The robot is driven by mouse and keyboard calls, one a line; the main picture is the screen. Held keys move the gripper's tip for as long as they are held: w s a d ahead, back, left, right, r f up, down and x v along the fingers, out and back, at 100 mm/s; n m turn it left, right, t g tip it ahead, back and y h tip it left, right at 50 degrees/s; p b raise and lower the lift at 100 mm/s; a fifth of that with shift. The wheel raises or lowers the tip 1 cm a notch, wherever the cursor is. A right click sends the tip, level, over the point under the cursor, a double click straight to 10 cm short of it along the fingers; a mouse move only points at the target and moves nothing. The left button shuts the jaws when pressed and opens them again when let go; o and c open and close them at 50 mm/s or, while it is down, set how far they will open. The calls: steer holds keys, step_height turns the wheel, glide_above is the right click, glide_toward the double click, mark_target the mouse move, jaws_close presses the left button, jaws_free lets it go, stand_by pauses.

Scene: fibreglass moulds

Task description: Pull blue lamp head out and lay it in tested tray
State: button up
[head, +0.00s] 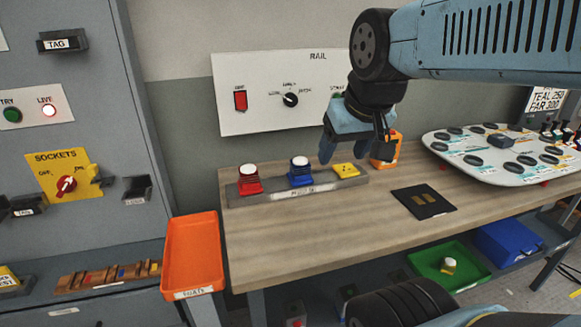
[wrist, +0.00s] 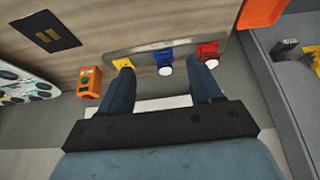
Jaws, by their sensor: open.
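The blue lamp head (head: 300,178), with a white top, stands in the grey rail strip (head: 310,189) on the bench, between a red lamp head and a yellow piece. In the wrist view the blue lamp head (wrist: 164,57) appears between my fingers, apart from both. My gripper (head: 352,150) is open and empty, above and to the right of the blue lamp head in the head view; its two fingers also show in the wrist view (wrist: 168,78). A green tray (head: 425,262) under the bench holds a white-topped yellow piece; I cannot read a "tested" label on any tray.
The red lamp head (head: 249,182) and yellow piece (head: 346,171) flank the blue one. An orange box (head: 386,150) stands behind, a black mat (head: 424,202) lies right. An orange tray (head: 192,255) hangs at the bench's left end. The front bench top is clear.

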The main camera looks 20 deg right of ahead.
steer(key=shift+o, duration=1.4)
steer(key=w, duration=0.1)
steer(key=w+d, duration=0.1)
steer(key=w, duration=0.1)
steer(key=shift+w+d+r+g, duration=0.1)
steer(key=shift+w+g, duration=0.2)
steer(key=shift+g, duration=0.1)
steer(key=g, duration=0.5)
glide_above(300, 158)
steer(key=f, duration=1)
steer(key=shift+s+f, duration=0.25)
steer(key=shift+f, duration=0.05)
steer(key=shift+w+f, duration=0.2)
steer(key=shift+f, duration=0.05)
steer(key=shift+f, duration=4.45)
